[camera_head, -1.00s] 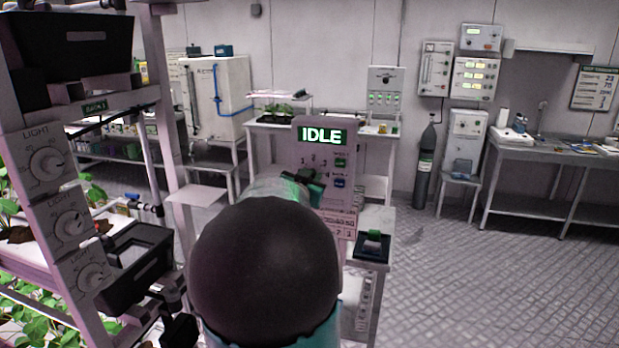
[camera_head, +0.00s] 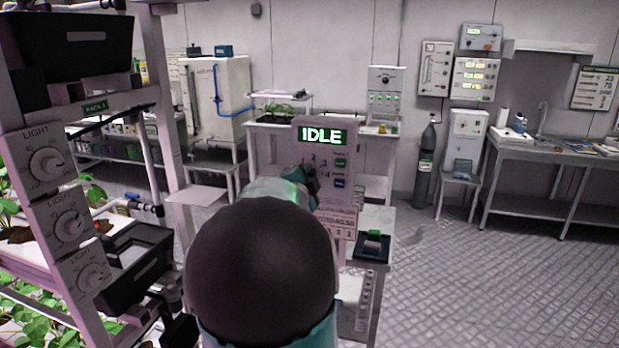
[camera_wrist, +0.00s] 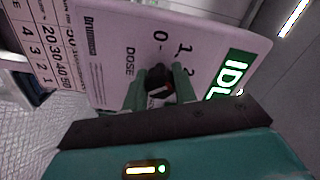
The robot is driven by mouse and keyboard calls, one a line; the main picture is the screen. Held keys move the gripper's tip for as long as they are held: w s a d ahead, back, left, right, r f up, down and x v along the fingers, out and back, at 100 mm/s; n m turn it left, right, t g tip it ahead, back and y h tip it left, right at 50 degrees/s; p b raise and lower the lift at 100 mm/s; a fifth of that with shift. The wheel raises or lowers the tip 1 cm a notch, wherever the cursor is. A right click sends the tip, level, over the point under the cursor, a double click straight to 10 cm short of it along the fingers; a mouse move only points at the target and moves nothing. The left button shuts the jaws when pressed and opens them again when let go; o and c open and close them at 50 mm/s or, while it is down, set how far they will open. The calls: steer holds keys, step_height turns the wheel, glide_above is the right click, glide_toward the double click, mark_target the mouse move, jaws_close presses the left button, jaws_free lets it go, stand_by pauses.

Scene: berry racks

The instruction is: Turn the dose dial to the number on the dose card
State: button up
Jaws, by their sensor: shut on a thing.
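The dose panel (camera_head: 340,165) stands upright ahead of me, with a lit "IDLE" display (camera_head: 320,134) at its top. My gripper (camera_wrist: 160,86) is shut on the dark dose dial (camera_wrist: 158,76), one green finger on each side. The wrist view shows the digits 0, 1 and 2 beside the dial and the word "DOSE". The dial's pointer is too hidden to read. A printed table (camera_wrist: 45,60) with 20, 30, 40, 50 and several small digits is on the panel's lower part. I cannot tell which print is the dose card. My arm hides the panel's lower left in the head view.
A green and a blue button (camera_head: 340,183) are right of the dial. A dark tray (camera_head: 372,257) sits on a stand beside the panel. A plant rack with light dials (camera_head: 48,165) stands close on the left. The floor at the right is clear.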

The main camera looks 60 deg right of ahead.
steer(key=m, duration=0.3)
steer(key=shift+m, duration=2.1)
steer(key=shift+w, duration=0.1)
steer(key=o, duration=1)
steer(key=shift+c, duration=0.2)
steer(key=shift+a, duration=0.1)
steer(key=s+a, duration=0.2)
steer(key=a, duration=1.1)
steer(key=shift+s+a, duration=0.15)
steer(key=shift+a, duration=0.1)
